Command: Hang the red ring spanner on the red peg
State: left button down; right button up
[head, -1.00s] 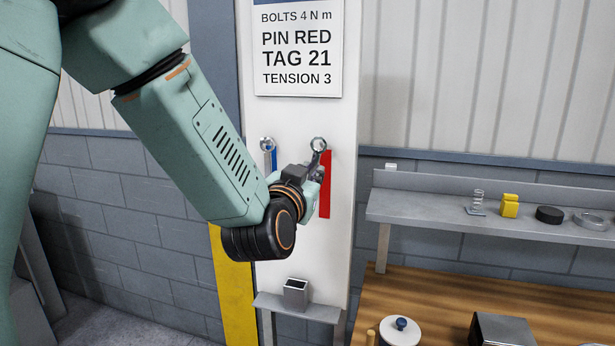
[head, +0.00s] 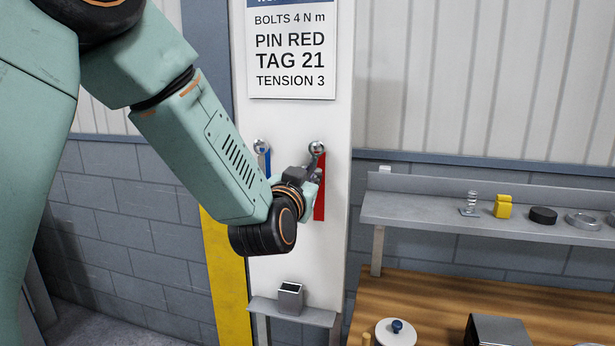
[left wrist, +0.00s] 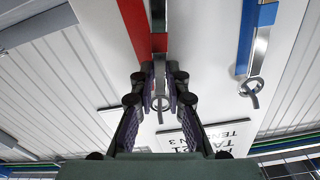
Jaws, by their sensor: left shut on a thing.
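The red ring spanner (left wrist: 159,42) is a steel bar with a red band. It runs between the fingers of my left gripper (left wrist: 163,72), which is shut on it. Its ring end (head: 317,147) is upward, at the top of the red strip (head: 320,200) on the white panel. The ring also shows between the fingers in the left wrist view (left wrist: 161,103). The red peg is not clearly distinguishable behind the ring, so I cannot tell whether the ring is around it. My left gripper also shows in the head view (head: 308,182). My right gripper is out of view.
Another spanner (left wrist: 251,88) hangs by the blue strip (left wrist: 247,40), left of the red one in the head view. A small ledge (head: 292,312) with a metal holder (head: 290,297) is below. A shelf (head: 450,222) with small parts and a wooden bench (head: 440,300) stand right.

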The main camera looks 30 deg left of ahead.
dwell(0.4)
pick_arm(q)
jog(key=c, duration=1.3)
grip_release()
jog(key=shift+o, duration=0.2)
jog(key=v, duration=0.7)
jog(key=shift+s, duration=0.25)
jog(key=shift+d, duration=0.1)
